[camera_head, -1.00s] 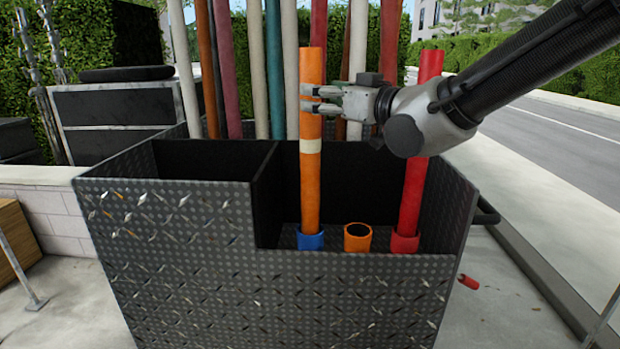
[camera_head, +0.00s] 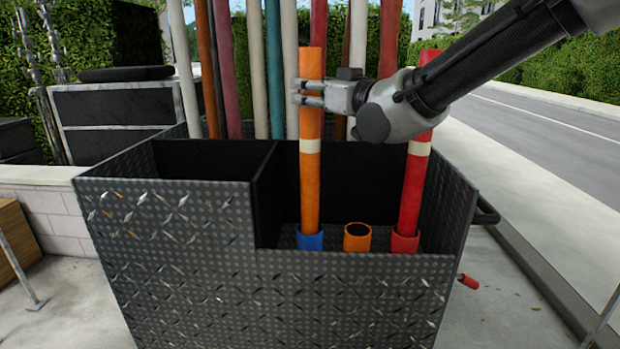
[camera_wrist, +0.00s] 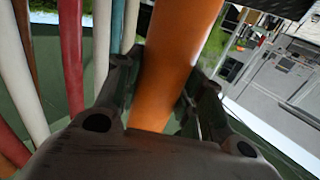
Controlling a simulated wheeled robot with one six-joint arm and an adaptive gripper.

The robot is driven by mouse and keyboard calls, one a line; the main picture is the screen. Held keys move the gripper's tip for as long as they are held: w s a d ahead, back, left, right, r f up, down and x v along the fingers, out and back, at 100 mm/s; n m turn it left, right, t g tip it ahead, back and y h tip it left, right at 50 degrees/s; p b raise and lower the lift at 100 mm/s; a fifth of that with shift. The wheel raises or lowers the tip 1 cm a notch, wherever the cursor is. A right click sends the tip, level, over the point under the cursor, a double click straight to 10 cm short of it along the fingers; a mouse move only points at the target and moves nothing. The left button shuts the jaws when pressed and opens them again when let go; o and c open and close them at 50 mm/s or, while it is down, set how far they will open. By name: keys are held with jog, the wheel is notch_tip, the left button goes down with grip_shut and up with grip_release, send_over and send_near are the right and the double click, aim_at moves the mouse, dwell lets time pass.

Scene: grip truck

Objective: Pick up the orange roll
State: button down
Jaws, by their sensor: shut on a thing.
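The orange roll (camera_head: 310,190) is a tall tube with a pale band. It stands upright with its lower end in a blue holder (camera_head: 310,240) in the dark metal bin. My gripper (camera_head: 311,92) is shut on the upper part of the roll, above the band, coming from the right. In the wrist view the orange roll (camera_wrist: 172,62) runs between the two fingers, which lie on either side of it. The fingertips are partly hidden behind the roll there.
An empty orange holder (camera_head: 357,238) is right of the blue one. A red roll (camera_head: 413,190) stands in a red holder (camera_head: 404,241), partly behind my arm. The bin's diamond-plate wall (camera_head: 180,270) surrounds them. Several coloured tubes (camera_head: 274,70) stand behind.

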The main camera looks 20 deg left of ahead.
jog(key=shift+r, duration=0.1)
notch_tip(320, 180, up, 18)
jog(key=shift+f, duration=0.1)
dwell(0.7)
